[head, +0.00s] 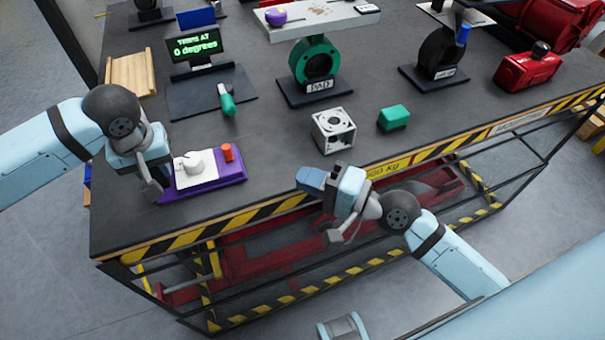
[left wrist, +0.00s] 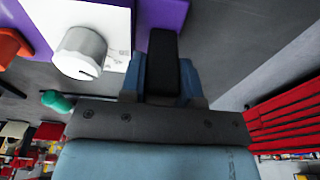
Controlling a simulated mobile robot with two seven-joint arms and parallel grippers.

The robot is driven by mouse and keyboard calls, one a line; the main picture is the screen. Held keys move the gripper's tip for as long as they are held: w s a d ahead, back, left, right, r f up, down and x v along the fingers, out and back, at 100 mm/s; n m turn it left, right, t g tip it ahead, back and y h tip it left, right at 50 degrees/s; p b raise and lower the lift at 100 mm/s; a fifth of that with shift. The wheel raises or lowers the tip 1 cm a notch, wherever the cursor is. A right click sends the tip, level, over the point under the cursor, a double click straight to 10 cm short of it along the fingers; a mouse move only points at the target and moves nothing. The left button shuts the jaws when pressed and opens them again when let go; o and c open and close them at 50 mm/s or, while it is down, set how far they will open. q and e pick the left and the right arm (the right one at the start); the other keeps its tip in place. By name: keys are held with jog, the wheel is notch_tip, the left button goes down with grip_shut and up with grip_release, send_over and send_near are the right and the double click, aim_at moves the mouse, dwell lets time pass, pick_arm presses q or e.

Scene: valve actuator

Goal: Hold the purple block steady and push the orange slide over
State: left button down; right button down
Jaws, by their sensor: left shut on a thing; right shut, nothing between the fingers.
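The purple block (head: 230,176) lies near the table's front left edge, with a white plate and a round white knob (head: 194,162) on top. The orange slide (head: 227,152) stands at the block's right end. In the left wrist view, the purple block (left wrist: 166,14) and the orange slide (left wrist: 10,46) show at the upper left. My left gripper (head: 153,186) is shut on the block's left end; the fingers (left wrist: 163,62) partly hide the grip. My right gripper (head: 308,179) is shut and empty by the table's front edge, right of the block and apart from it.
A white fan-like cube (head: 333,130) and a green block (head: 394,118) stand right of the purple block. A green-handled tool (head: 226,100) lies behind it, before a display (head: 195,46). The table between the block and the cube is clear.

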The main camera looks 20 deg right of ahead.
pick_arm(q)
jog(key=shift+s+f, duration=0.2)
jog(key=shift+f, duration=0.1)
jog(key=c, duration=0.8)
grip_release()
jog(key=shift+w+r, duration=0.1)
jog(key=shift+w, duration=0.05)
